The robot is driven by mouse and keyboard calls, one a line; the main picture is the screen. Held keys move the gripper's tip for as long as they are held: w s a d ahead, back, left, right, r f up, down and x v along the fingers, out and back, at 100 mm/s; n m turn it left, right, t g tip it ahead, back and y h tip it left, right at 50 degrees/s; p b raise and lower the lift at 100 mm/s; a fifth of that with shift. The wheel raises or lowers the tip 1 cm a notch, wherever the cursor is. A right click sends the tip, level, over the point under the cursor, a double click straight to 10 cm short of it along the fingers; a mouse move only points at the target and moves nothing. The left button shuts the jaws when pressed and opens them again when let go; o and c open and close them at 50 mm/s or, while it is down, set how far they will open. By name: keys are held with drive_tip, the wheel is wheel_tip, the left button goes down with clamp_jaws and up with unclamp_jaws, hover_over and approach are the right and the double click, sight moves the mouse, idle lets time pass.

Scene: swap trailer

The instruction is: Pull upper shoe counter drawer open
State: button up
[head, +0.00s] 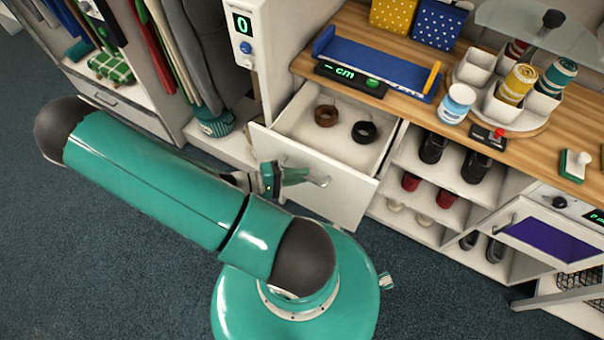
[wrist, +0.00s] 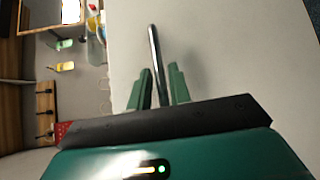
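The upper drawer (head: 350,152) of the shoe counter (head: 420,80) is pulled out, its inside showing. A brown coil (head: 326,116) and a black coil (head: 364,132) lie in it. Its white front (head: 345,200) carries a bar handle (head: 322,181). My gripper (head: 305,175) is at this front, by the handle; my arm hides part of the front. In the wrist view, the grey handle bar (wrist: 155,50) runs between the two green fingers of my gripper (wrist: 160,85). The fingers stand apart, with narrow gaps beside the bar.
Open shelves with shoes (head: 434,147) are right of the drawer. On the counter top are a blue measuring tray (head: 375,65) and a round carousel of cups and cans (head: 500,100). A clothes rack (head: 190,60) stands left. Dark carpet (head: 90,240) is clear in front.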

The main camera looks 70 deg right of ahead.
drive_tip(key=v, duration=1.2)
drive_tip(key=shift+w+a, duration=0.2)
drive_tip(key=shift+w, duration=0.05)
drive_tip(key=shift+r, duration=0.15)
drive_tip(key=w+a+r+n+t+y, duration=0.2)
drive_tip(key=w+a+r+t+y, duration=0.25)
drive_tip(key=r, duration=0.35)
drive_tip(key=w+a+r+n+t+y, duration=0.1)
drive_tip(key=w+a+r+t+y, duration=0.25)
drive_tip(key=a+r, duration=0.3)
drive_tip(key=s+a+r+n+t+y, duration=0.1)
drive_tip(key=a+r+n+t, duration=0.1)
drive_tip(key=r+t, duration=0.3)
drive_tip(key=s+a+r+n+t+y, duration=0.1)
drive_tip(key=a+r+n+t, duration=0.2)
drive_tip(key=r, duration=1)
drive_tip(key=shift+s+a+r+t, duration=0.4)
drive_tip(key=shift+a+t, duration=0.55)
drive_tip(key=shift+t, duration=0.25)
